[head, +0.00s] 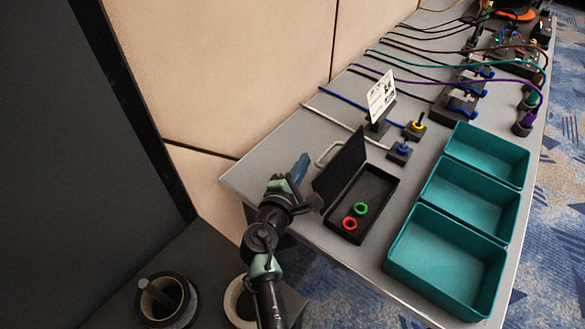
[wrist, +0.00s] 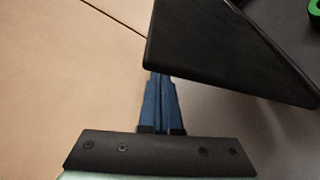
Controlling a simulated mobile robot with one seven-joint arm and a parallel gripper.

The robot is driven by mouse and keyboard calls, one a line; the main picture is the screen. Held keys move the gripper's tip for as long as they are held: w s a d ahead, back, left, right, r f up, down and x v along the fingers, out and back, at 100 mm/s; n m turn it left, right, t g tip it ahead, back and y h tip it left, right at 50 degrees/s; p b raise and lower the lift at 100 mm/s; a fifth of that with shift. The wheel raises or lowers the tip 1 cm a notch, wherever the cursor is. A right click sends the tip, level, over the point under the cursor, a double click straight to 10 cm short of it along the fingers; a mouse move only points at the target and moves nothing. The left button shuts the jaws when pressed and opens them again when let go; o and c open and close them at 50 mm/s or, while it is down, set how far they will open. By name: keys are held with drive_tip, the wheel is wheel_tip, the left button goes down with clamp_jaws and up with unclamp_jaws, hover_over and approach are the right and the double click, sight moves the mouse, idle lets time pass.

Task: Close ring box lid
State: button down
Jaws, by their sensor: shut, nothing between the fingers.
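The black ring box (head: 361,203) lies on the grey table near its left end in the head view. Its lid (head: 341,168) stands raised at the left side, tilted up. A green ring (head: 361,209) and a red ring (head: 350,223) lie inside the box. My gripper (head: 301,166) is shut and empty, with blue fingers, to the left of the lid on its outer side. In the wrist view the shut fingers (wrist: 160,90) point to the lid (wrist: 225,45), whose dark panel covers the fingertips. I cannot tell whether they touch it.
Teal trays (head: 447,260) stand right of the box. A white label card (head: 381,97), small blue and yellow connectors (head: 415,128) and several cables lie behind it. A beige wall (head: 240,70) runs along the table's left side.

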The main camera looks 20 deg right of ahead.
sight(328, 172)
drive_tip(key=shift+s+d+r+p, duration=0.35)
drive_tip(key=shift+s+d+r, duration=0.2)
drive_tip(key=shift+s+r, duration=0.25)
drive_tip(key=shift+f, duration=0.15)
drive_tip(key=shift+s+b, duration=0.15)
drive_tip(key=shift+b, duration=0.15)
